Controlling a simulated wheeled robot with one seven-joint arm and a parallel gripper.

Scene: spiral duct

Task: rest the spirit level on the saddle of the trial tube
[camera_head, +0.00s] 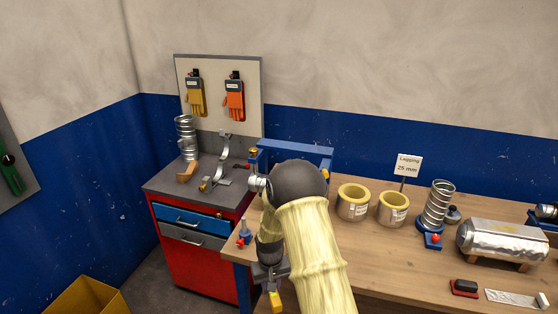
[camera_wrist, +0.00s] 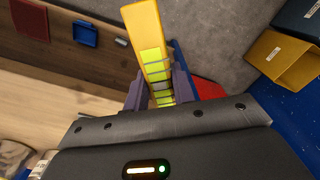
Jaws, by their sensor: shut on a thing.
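My gripper (camera_wrist: 160,90) is shut on the yellow spirit level (camera_wrist: 146,32), which sticks out beyond the fingers in the wrist view. In the head view my gripper (camera_head: 270,278) hangs by the front left edge of the workbench, with a short yellow end of the level (camera_head: 275,300) below it. A foil-covered tube (camera_head: 500,240) lies on wooden supports at the right of the bench, well away from the level. I cannot tell whether it is the trial tube. My arm hides part of the blue frame (camera_head: 290,147) at the bench's back left.
Two lagging rolls (camera_head: 352,203) (camera_head: 392,210) and an upright spiral tube (camera_head: 436,206) stand on the bench (camera_head: 385,262). A dark red-based block (camera_head: 465,288) and a metal plate (camera_head: 516,298) lie at the front right. A red tool cabinet (camera_head: 190,262) stands left.

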